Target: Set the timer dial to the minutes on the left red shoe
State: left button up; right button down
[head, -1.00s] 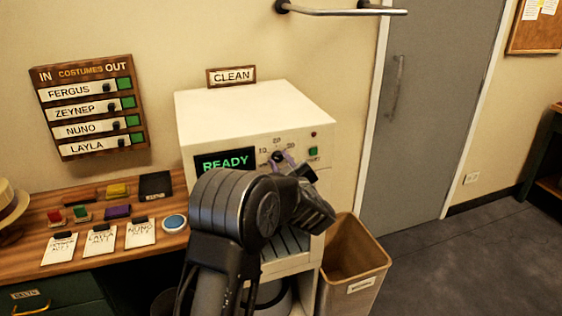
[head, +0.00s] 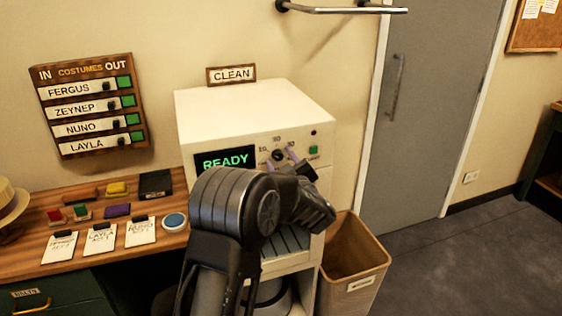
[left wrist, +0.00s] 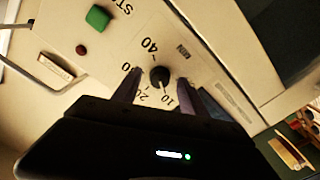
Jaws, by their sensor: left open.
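The timer dial (head: 278,155) is a small black knob on the front panel of a white machine (head: 245,105). In the left wrist view the dial (left wrist: 158,77) is ringed by numbers from 10 to 40, with MIN beside it. I cannot tell its exact setting. My left gripper (head: 281,160) is in front of the panel, its purple fingers open and apart. In the left wrist view its fingertips (left wrist: 157,84) flank the dial on either side, with gaps to the knob. No red shoe shows. My right gripper is not in view.
A green start button (head: 313,149) and small red light (head: 314,133) sit right of the dial. The machine's display (head: 225,160) reads READY. A wooden table (head: 20,245) at left holds cards and small coloured items. A bin (head: 352,290) stands at right.

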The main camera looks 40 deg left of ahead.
pick_arm(q)
jog(key=b+v, duration=0.2)
jog(key=v, duration=0.5)
jog(key=shift+s+d, duration=0.2)
jog(key=shift+d, duration=0.15)
